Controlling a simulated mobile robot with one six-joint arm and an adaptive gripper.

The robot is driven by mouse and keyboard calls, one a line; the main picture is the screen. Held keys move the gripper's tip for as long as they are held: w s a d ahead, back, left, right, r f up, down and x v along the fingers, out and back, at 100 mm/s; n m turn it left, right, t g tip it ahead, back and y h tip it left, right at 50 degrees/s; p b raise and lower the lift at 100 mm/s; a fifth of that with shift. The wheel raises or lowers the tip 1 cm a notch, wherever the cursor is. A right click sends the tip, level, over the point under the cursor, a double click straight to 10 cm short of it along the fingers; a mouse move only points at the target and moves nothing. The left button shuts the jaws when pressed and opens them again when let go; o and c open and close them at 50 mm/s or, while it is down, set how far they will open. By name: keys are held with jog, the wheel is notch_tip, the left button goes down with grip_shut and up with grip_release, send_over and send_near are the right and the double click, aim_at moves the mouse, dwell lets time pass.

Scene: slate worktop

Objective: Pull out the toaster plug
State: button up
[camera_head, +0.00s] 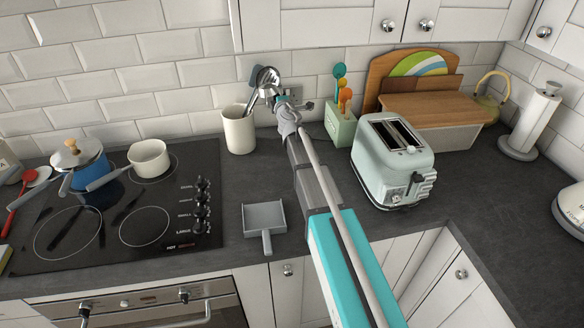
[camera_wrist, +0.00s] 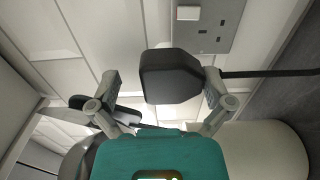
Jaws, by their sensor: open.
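The mint-green toaster (camera_head: 375,165) stands on the worktop right of my arm in the head view. My gripper (camera_head: 290,104) is at the tiled wall, in front of the wall socket (camera_head: 297,89), and hides most of it. In the wrist view the socket plate (camera_wrist: 228,22) shows empty pin holes and a switch. A dark cable (camera_wrist: 270,73) runs off to the right. Whether the plug is seated in the socket is hidden.
A cream utensil pot (camera_head: 239,130) with a ladle stands close left of my gripper. A green utensil holder (camera_head: 341,124) stands right of it. A wooden bread bin (camera_head: 432,121) is behind the toaster. A grey dustpan (camera_head: 264,218) lies near the front edge.

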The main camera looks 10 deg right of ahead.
jog(key=s, duration=1.2)
jog(key=shift+s, duration=0.1)
dwell(0.5)
